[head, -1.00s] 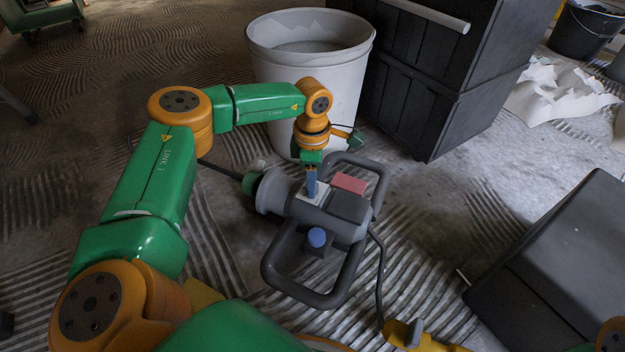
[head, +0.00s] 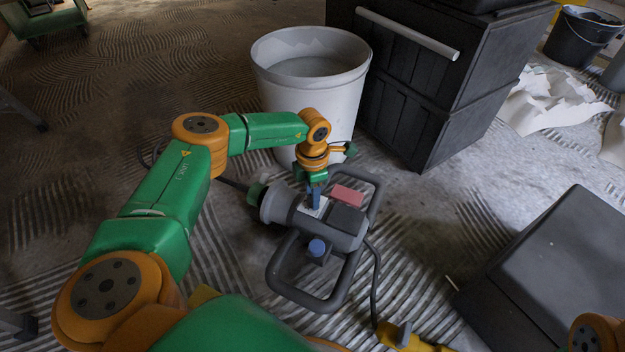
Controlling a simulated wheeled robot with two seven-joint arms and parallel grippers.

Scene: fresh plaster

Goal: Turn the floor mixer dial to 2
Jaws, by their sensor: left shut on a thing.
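The floor mixer (head: 341,238) is a grey machine with a looped handle frame, lying on the floor in the middle of the head view. A red block (head: 347,195) and a blue knob (head: 317,247) show on it. My left gripper (head: 314,203) points down at the pale plate (head: 322,211) on the mixer's top. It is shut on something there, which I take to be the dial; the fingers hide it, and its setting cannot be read. My right gripper is out of view.
A white bucket (head: 313,93) stands right behind the mixer. Stacked black crates (head: 432,110) stand to its right. A dark box (head: 560,265) is at the right front. A cable runs from the mixer towards a yellow tool (head: 402,338).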

